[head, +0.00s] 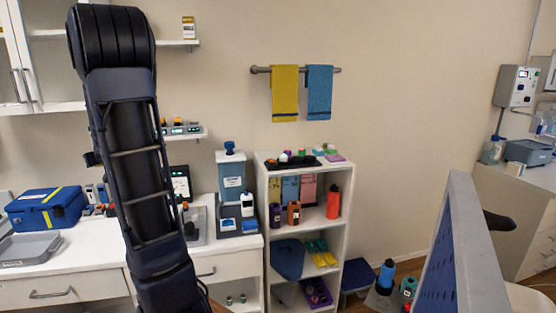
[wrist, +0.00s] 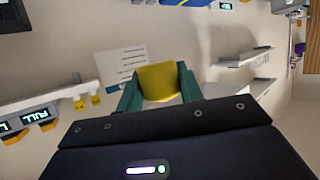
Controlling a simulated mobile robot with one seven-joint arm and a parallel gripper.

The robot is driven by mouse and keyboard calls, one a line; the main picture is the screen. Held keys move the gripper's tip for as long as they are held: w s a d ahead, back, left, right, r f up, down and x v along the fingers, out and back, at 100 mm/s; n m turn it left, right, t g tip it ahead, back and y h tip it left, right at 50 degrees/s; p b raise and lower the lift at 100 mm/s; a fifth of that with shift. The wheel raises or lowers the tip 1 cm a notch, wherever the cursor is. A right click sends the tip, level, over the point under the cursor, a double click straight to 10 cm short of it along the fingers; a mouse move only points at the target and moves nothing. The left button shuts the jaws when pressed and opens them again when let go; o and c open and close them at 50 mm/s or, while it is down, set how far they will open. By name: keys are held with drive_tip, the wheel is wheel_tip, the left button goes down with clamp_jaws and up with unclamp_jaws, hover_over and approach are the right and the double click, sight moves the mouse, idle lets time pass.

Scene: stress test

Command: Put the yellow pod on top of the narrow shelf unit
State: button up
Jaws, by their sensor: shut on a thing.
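The yellow pod (wrist: 158,85) shows in the wrist view, between the two teal fingers of my gripper (wrist: 159,74). The fingers are shut on it and cover its sides. In the head view my dark arm stands at the left, and neither the gripper nor the held pod can be made out. The narrow white shelf unit (head: 262,205) stands against the wall right of the white counter. Its top bears a black tray with several small coloured items, and purple and green flat pieces at the right.
The white counter (head: 80,243) left of the shelf unit holds a blue case (head: 45,208) and a blue-grey dispenser (head: 231,176). Yellow and blue towels (head: 285,93) hang above the shelf unit. A blue-faced panel (head: 440,245) stands at the right. Bottles stand on the floor between.

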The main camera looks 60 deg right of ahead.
drive_tip(key=s+d+f+m+g+h, duration=0.1)
drive_tip(key=s+d+m+g+h, duration=0.15)
drive_tip(key=s+d, duration=0.65)
drive_tip(key=s+d+f+m+g+h, duration=0.1)
drive_tip(key=s+d+m+h, duration=0.2)
drive_tip(key=d, duration=1.2)
drive_tip(key=s+d+m+g+h, duration=0.1)
drive_tip(key=s+d+m+h, duration=0.3)
drive_tip(key=d, duration=0.8)
drive_tip(key=shift+s+d+f+m+g+h, duration=0.4)
drive_tip(key=shift+s+d+m+g, duration=0.95)
drive_tip(key=shift+s+d, duration=2.9)
drive_tip(key=shift+s+d+f+m+g+h, duration=0.4)
drive_tip(key=shift+s+d+m+g, duration=1.05)
drive_tip(key=shift+s, duration=4.9)
drive_tip(key=shift+s+d+f+m+g+h, duration=0.6)
drive_tip(key=shift+s+d+g, duration=1.05)
drive_tip(key=shift+s+d, duration=2.9)
drive_tip(key=shift+s+a+r+y, duration=0.15)
drive_tip(key=shift+s+a+y, duration=0.1)
drive_tip(key=shift+s+a, duration=0.35)
hover_over(272, 157)
drive_tip(key=shift+w+f, duration=0.15)
drive_tip(key=shift+f, duration=1.15)
drive_tip(key=shift+w+d+f, duration=0.1)
drive_tip(key=shift+d+f, duration=0.05)
drive_tip(key=shift+f, duration=2.05)
drive_tip(key=shift+f, duration=0.15)
